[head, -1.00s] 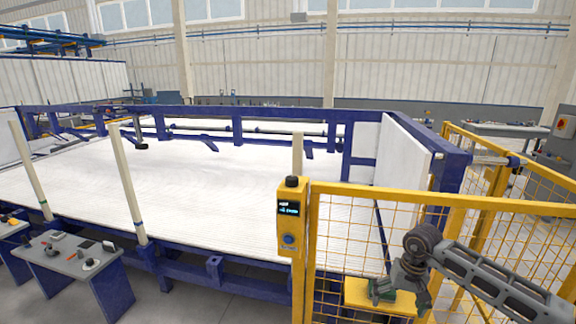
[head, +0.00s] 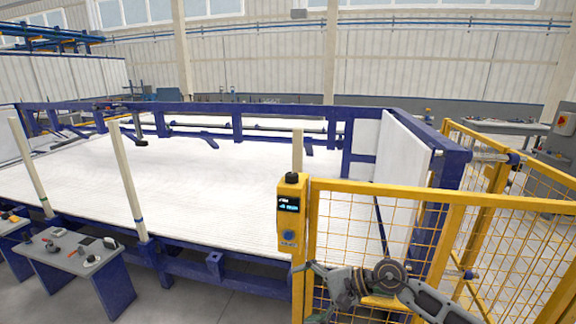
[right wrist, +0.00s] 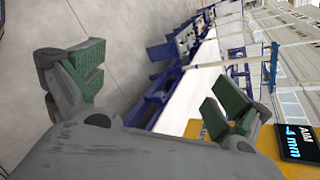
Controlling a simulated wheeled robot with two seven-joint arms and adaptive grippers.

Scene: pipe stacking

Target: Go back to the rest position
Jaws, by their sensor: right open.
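My right gripper (head: 318,292) is low in the head view, in front of the yellow mesh fence and below the yellow control box. Its fingers point left, and it is open. In the right wrist view the two green-padded fingers (right wrist: 160,92) are spread wide with nothing between them. My left gripper is not in view.
The yellow control box (head: 291,215) with a small display stands on the fence post, close to the right fingers. The yellow fence (head: 440,195) runs to the right. A large white pipe bed (head: 215,195) in a blue frame lies behind. A grey desk (head: 75,258) is at the left.

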